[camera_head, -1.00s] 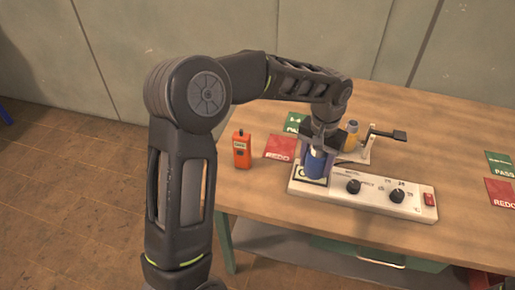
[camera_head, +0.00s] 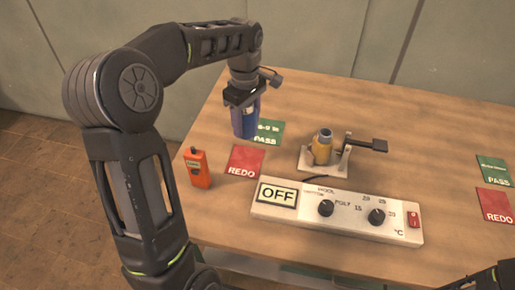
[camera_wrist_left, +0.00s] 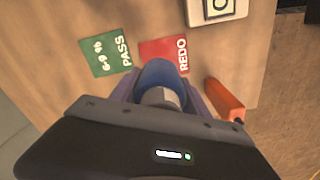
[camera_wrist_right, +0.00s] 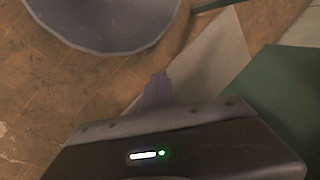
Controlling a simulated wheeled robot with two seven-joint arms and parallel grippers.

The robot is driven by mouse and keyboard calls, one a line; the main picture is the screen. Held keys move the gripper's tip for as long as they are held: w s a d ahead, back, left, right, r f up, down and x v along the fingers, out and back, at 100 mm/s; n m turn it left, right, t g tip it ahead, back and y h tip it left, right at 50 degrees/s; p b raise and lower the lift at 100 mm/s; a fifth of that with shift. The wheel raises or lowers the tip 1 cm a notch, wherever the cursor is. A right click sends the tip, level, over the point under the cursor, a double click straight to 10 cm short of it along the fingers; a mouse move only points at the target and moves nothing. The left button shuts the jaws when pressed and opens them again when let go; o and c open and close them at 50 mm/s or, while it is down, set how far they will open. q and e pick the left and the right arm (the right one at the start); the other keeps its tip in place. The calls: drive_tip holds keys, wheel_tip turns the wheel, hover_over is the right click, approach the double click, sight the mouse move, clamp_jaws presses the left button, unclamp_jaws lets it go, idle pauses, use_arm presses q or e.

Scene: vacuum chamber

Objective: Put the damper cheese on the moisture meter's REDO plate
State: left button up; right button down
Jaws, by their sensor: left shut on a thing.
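My left gripper (camera_head: 243,98) is shut on a blue cylindrical cheese (camera_head: 245,123), held upright above the table. The cheese also shows between the fingers in the left wrist view (camera_wrist_left: 158,73). In the head view it overlaps the left part of the green PASS plate (camera_head: 268,133). The red REDO plate (camera_head: 245,161) lies bare just in front. An orange handheld device (camera_head: 198,168) stands left of that plate. My right gripper (camera_wrist_right: 157,92) looks shut and empty, away from the tabletop.
A white control box (camera_head: 340,212) with knobs and an OFF display lies at the front. A second green PASS plate (camera_head: 494,170) and red REDO plate (camera_head: 496,205) lie at the right. The wooden tabletop (camera_head: 425,150) is clear between them and the metal stand.

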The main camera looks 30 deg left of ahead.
use_arm(q)
hover_over(247, 158)
drive_tip(key=shift+a+f+p, duration=0.1)
drive_tip(key=shift+f+p, duration=0.3)
drive_tip(key=shift+f, duration=2.6)
wheel_tip(247, 158, down, 3)
drive_tip(key=shift+f+n+p, duration=0.2)
drive_tip(key=shift+n+p, duration=0.1)
drive_tip(key=shift+f, duration=0.15)
drive_tip(key=shift+f, duration=0.1)
drive_tip(key=shift+f, duration=0.15)
drive_tip(key=o, duration=1.5)
drive_tip(key=shift+c, duration=0.2)
